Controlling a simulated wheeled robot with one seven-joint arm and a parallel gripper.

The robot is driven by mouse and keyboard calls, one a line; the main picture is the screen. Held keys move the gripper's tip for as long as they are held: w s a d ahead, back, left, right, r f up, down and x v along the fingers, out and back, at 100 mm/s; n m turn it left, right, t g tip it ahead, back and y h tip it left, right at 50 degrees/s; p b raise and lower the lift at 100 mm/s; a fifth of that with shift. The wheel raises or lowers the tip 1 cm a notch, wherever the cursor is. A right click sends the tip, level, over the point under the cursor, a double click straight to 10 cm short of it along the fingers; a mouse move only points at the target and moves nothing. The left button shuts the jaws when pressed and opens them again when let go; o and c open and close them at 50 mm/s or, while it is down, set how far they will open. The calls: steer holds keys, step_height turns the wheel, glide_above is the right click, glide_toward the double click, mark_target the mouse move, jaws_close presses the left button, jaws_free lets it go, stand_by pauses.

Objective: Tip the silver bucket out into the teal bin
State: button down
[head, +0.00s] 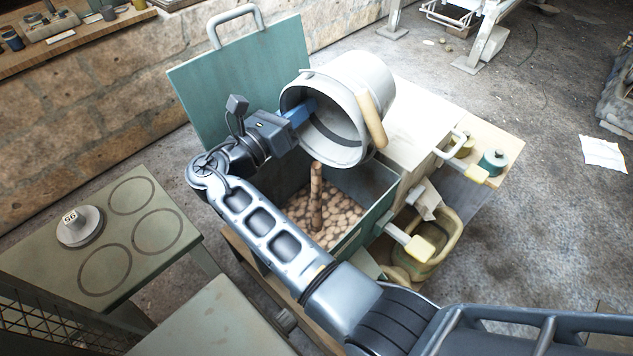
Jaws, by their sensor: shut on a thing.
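The silver bucket (371,75) is tilted on its side above the teal bin (378,219), with its mouth facing left and toward me. A wooden grip (372,118) hangs on its right side. My gripper (301,112) reaches into the bucket's mouth and is shut on its rim; the exact contact is partly hidden. The bin's lid (240,65) stands open at the back. Many round brown pieces (297,211) lie in the bin, and a brown column of them (316,195) shows between the bucket's lower rim and the heap.
A green table (193,236) with ring marks and a grey weight (78,226) stands at left. A wooden tub (451,245), yellow-ended handles (419,248) and a small teal-topped can (493,162) are right of the bin. Open floor (560,240) lies at right.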

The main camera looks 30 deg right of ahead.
steer(key=shift+a+r+h, duration=0.1)
steer(key=shift+a+h, duration=0.05)
steer(key=shift+h, duration=0.15)
stand_by(1.9)
